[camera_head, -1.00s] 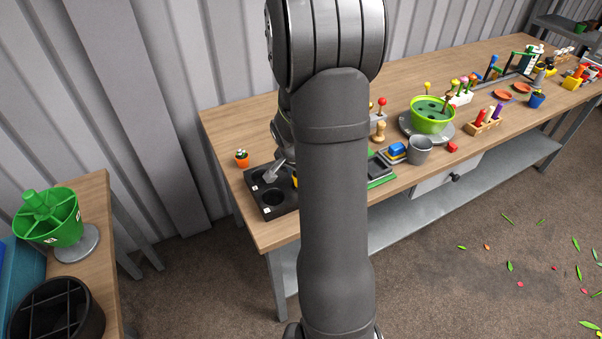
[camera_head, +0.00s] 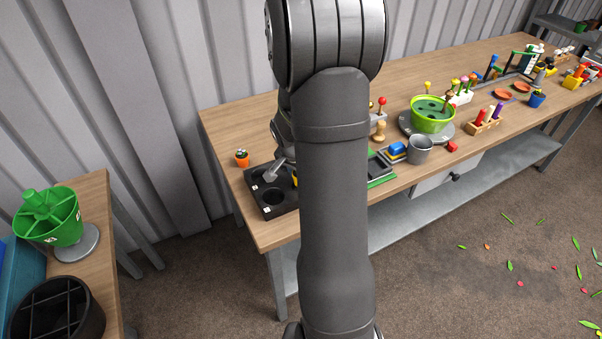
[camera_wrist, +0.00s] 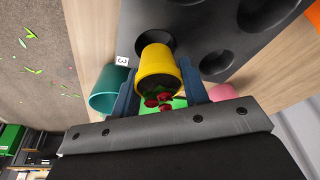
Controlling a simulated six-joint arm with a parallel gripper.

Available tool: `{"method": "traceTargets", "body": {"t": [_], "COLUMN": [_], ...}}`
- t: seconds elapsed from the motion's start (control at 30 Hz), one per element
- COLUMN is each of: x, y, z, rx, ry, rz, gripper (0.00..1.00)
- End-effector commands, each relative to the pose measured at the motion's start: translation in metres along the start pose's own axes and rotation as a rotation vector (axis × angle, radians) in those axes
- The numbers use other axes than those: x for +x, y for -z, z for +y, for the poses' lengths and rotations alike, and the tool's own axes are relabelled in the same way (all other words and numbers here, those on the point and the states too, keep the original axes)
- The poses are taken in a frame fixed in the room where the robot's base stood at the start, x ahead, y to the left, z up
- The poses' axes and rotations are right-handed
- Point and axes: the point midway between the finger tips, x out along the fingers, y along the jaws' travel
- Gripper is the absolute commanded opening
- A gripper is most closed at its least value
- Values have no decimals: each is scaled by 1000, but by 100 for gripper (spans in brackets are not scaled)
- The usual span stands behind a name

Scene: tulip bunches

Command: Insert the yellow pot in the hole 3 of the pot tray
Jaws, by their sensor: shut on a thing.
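The yellow pot (camera_wrist: 157,68) with red flowers in it is between the two fingers of my gripper (camera_wrist: 158,73) in the wrist view. The fingers are shut on its sides. The pot is at hole 3 (camera_wrist: 154,37) of the black pot tray (camera_wrist: 132,42), beside the white "3" label (camera_wrist: 122,61). It covers much of the hole, and part of the dark opening shows past its base. I cannot tell how deep the base sits. In the head view my arm hides most of the pot and part of the pot tray (camera_head: 266,212); a gripper finger (camera_head: 274,171) shows above the tray.
A teal pot (camera_wrist: 106,90) and a pink pot (camera_wrist: 222,92) lie either side of my gripper in the wrist view. A small orange pot (camera_head: 242,161) stands behind the tray. Other tray holes (camera_head: 272,196) look empty. Bench items stand to the right.

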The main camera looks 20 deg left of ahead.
Motion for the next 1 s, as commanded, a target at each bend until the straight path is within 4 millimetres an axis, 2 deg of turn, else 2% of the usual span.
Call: {"method": "traceTargets", "body": {"t": [0.8,0.83,0.93,1.0], "x": [17,16,16,16], "y": [-5,-4,-4,-4], "z": [0,0,0,0], "rx": [0,0,0,0], "ry": [0,0,0,0], "rz": [0,0,0,0], "gripper": [18,47,66,66]}}
